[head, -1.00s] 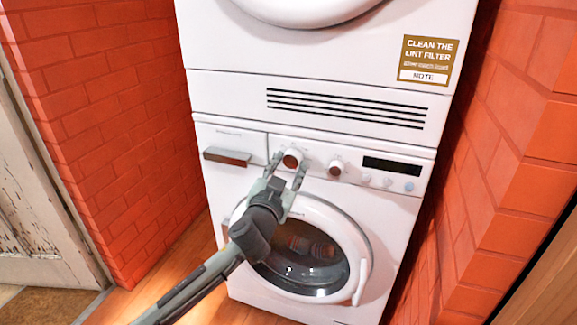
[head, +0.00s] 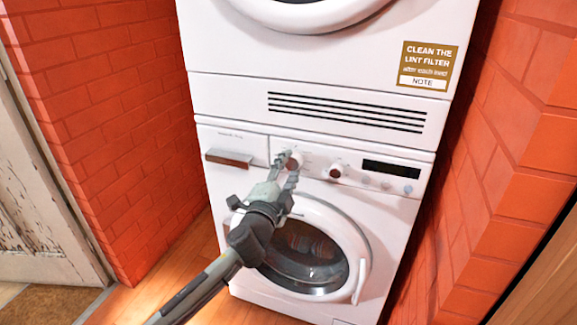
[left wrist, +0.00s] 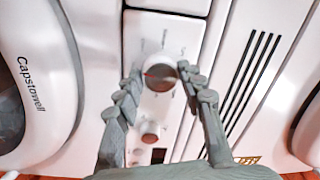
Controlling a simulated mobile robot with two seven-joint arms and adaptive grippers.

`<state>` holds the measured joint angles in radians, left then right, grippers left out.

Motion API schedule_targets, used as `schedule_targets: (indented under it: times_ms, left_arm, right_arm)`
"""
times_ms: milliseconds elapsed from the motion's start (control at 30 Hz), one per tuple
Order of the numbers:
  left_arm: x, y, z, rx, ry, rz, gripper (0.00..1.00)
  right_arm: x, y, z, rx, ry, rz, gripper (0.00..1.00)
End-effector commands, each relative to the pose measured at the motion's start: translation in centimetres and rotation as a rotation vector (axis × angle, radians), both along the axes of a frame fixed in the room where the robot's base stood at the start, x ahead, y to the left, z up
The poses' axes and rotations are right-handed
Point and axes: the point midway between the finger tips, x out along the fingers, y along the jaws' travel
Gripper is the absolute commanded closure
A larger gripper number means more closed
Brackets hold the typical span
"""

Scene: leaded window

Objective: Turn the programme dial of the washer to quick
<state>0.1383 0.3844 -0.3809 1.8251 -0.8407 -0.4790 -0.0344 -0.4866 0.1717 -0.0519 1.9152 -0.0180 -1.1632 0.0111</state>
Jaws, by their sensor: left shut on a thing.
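The washer (head: 235,190) is the lower white machine. Its programme dial (left wrist: 160,73) is the left, larger round knob, with small print around it that is too blurred to read. A red pointer line on the dial points to the left in the left wrist view. My left gripper (head: 286,165) reaches up to the panel, and its fingers (left wrist: 161,79) are shut on the dial, one on each side. They partly cover the dial in the head view. My right gripper is not in view.
A second, smaller knob (head: 336,171) is to the right of the dial, followed by a dark display (head: 391,168) and small buttons. The detergent drawer (head: 229,158) is on the left. The round door (head: 345,228) is below. Brick walls (head: 110,110) flank the machines.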

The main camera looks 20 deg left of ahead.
Motion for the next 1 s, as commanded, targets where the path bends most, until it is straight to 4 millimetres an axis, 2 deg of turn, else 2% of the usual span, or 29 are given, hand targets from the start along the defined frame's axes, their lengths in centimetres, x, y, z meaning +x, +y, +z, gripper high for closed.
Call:
schedule_targets:
  times_ms: [200,500,833,1000]
  left_arm:
    - [0.0,0.0,0.2,0.199,-0.006,-0.001,0.9]
    - [0.0,0.1,0.1,0.411,-0.013,-0.001,0.9]
    - [0.0,0.0,0.1,0.522,-0.018,-0.002,0.9]
    - [0.0,0.0,0.1,0.537,-0.018,-0.002,0.9]
  right_arm:
    - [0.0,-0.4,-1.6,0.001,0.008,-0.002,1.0]
    - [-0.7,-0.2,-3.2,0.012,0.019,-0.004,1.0]
    - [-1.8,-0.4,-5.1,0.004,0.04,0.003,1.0]
    - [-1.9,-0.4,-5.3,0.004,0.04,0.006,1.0]
